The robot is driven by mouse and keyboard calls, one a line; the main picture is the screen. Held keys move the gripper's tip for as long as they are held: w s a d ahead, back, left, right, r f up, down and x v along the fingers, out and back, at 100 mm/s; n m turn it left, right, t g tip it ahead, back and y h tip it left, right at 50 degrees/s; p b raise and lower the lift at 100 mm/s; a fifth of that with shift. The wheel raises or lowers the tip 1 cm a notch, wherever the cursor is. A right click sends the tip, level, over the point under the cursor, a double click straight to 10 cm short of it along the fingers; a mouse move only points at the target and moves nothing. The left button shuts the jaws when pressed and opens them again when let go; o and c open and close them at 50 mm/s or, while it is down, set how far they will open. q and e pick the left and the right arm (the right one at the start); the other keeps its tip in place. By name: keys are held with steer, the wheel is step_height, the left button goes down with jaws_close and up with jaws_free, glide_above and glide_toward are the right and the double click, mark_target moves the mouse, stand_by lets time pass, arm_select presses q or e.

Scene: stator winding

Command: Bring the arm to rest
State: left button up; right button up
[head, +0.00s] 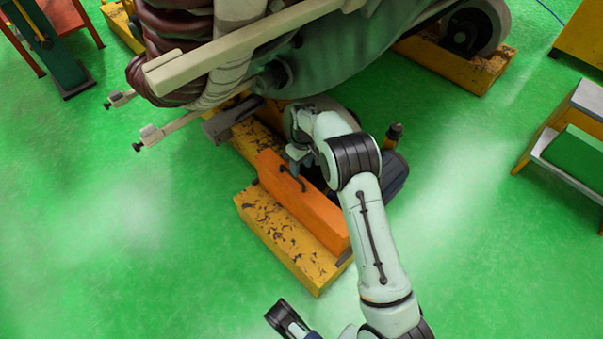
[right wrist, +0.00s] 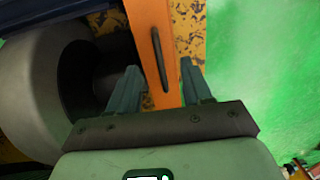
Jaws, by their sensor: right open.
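My right arm reaches down from the lower right of the head view. My right gripper (head: 295,160) is open beside the handle end of an orange block (head: 318,215). In the right wrist view, the two fingers of the right gripper (right wrist: 162,80) stand apart, one on each side of the orange block (right wrist: 148,30) and its dark handle (right wrist: 160,60). Nothing is clearly gripped. I cannot tell whether the fingers touch the block.
The orange block rests on a worn yellow base (head: 275,235) beneath a large stator machine (head: 340,45) with thick brown and white windings (head: 180,40). A yellow step stand (head: 560,130) is at the right.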

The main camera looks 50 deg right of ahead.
steer(key=shift+r, duration=1.45)
